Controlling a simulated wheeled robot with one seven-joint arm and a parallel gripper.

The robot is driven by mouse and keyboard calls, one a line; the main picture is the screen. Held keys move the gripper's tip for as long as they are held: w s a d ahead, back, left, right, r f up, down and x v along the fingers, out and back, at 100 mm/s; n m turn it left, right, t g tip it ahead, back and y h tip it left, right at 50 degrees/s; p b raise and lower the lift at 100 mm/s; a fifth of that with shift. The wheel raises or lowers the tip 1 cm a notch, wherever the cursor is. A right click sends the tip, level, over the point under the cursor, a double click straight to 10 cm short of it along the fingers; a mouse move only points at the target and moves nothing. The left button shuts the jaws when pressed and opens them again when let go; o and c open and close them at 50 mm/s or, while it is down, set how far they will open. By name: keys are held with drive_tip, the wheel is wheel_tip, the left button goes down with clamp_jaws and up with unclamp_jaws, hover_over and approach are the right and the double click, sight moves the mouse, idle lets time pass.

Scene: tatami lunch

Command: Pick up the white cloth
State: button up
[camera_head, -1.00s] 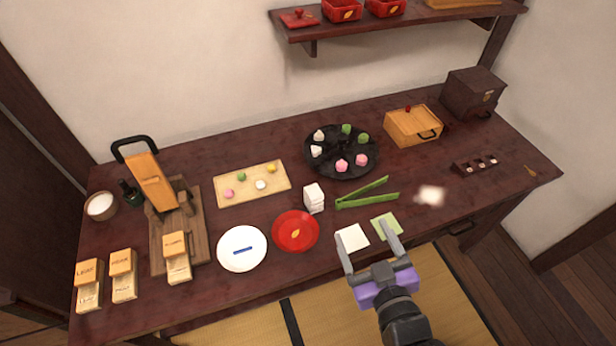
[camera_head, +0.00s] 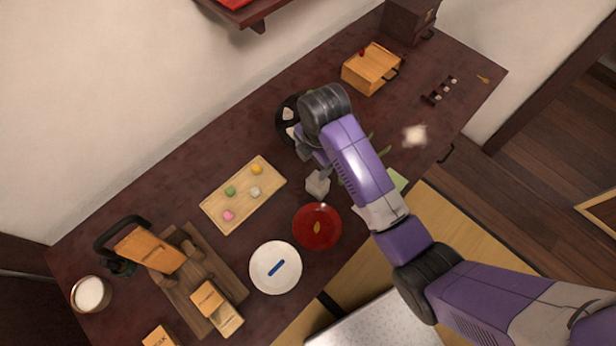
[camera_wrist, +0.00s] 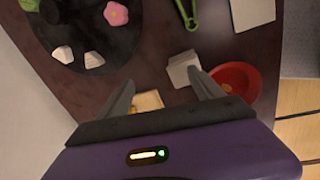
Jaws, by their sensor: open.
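The flat white square that looks like the cloth (camera_wrist: 252,13) lies on the dark table at the top of the wrist view. In the head view my arm hides it. A pale green square (camera_head: 397,181) shows partly beside my arm there. My gripper (camera_wrist: 161,82) is open and empty, above the table behind the white block (camera_wrist: 183,68). That block, a small upright stack, appears near the right fingertip; it also shows in the head view (camera_head: 318,184). The white square is well apart from the fingers.
The black round tray (camera_wrist: 80,40) with sweets is beside my gripper. A red plate (camera_head: 317,227), white plate (camera_head: 275,267) and wooden board with sweets (camera_head: 217,212) are nearby. Green tongs (camera_wrist: 187,17) and a blurred white patch (camera_head: 414,135) also lie on the table.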

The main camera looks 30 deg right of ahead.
sight(318, 185)
drive_tip(key=s, duration=0.1)
drive_tip(key=s+n+g, duration=0.1)
drive_tip(key=s+n, duration=0.1)
drive_tip(key=shift+s+f+g, duration=0.1)
drive_tip(key=shift+f+g, duration=0.2)
drive_tip(key=shift+s+a+f+p, duration=0.15)
drive_tip(key=shift+f+p, duration=0.1)
drive_tip(key=shift+f, duration=1.7)
drive_tip(key=shift+s+d+f+p, duration=0.1)
drive_tip(key=shift+f+p, duration=0.15)
drive_tip(key=shift+f, duration=1.65)
drive_tip(key=c, duration=1.4)
drive_tip(key=shift+c, duration=0.2)
drive_tip(key=shift+a+r, duration=0.1)
